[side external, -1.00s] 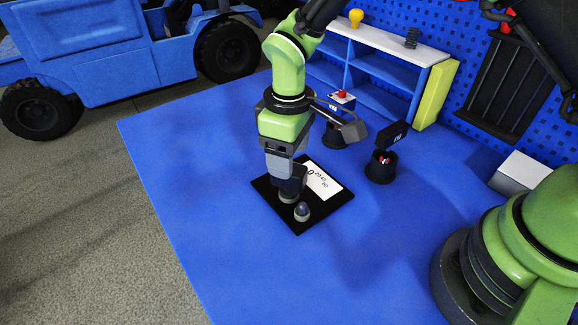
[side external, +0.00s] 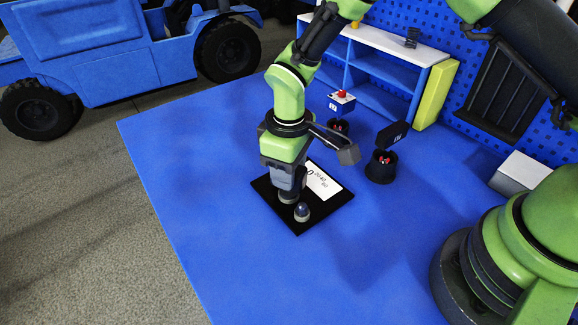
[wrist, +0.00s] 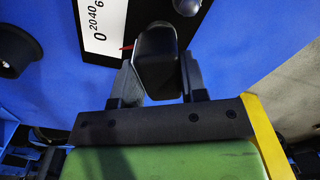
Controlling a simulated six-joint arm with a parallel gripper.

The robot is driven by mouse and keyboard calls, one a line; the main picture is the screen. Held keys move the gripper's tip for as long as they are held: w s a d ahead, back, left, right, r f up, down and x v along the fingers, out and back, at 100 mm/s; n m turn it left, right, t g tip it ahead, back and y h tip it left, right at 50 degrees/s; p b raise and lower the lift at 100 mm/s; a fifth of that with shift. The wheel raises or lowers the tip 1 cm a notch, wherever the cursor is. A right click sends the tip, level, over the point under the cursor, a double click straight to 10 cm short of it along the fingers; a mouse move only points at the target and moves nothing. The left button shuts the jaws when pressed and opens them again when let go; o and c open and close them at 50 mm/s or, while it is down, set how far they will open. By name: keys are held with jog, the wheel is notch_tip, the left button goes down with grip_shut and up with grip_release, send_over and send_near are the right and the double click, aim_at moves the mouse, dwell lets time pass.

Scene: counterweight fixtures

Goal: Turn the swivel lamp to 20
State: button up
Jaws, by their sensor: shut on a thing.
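The swivel lamp's dark head (wrist: 157,55) sits between my gripper's two fingers in the wrist view. In the side view my gripper (side external: 288,184) is shut on it, low over the black base plate (side external: 297,229), and hides most of it. A white scale card (side external: 323,182) marked 0, 20, 40, 60 lies on the plate; it also shows in the wrist view (wrist: 103,18). A short red pointer (wrist: 127,47) shows between the card and the lamp head, near the 0 end. I cannot read its exact mark. A dark dome (side external: 302,209) stands on the plate's front part.
Two dark round fixtures stand behind the plate: one (side external: 381,168) with a black block above it, one by a blue block with a red knob (side external: 342,95). A blue shelf (side external: 380,65) and a light box (side external: 522,174) are farther back. The mat's front left is clear.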

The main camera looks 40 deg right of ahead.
jog(key=m, duration=0.3)
jog(key=shift+m, duration=0.4)
jog(key=o, duration=0.9)
jog(key=shift+c, duration=0.2)
notch_tip(320, 180, up, 10)
jog(key=shift+f, duration=0.1)
